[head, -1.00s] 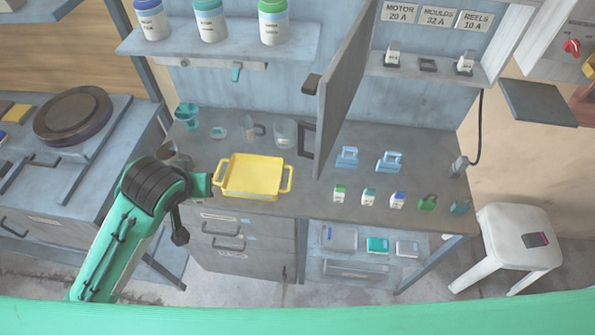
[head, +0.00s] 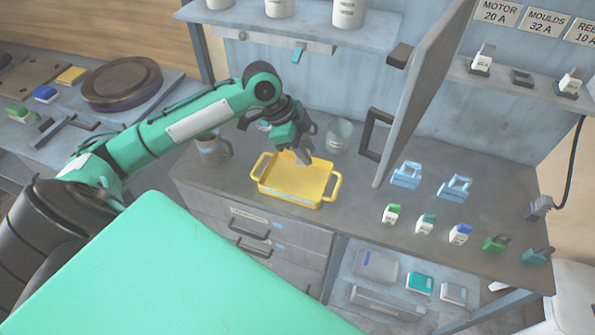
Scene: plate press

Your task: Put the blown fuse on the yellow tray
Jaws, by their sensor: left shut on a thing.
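The yellow tray (head: 268,186) lies on the grey counter, with a handle at each end. My left gripper (head: 303,158) points down over the tray's back part. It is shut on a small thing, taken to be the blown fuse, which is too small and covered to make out. I cannot tell whether it touches the tray floor. On the panel, the middle holder (head: 521,77) under the 32 A label is empty, while fuses sit in the left holder (head: 483,59) and right holder (head: 571,82). My right gripper is out of view.
An open cabinet door (head: 425,95) stands right of the tray. A glass (head: 339,135) stands behind the tray and a mug (head: 212,148) to its left.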

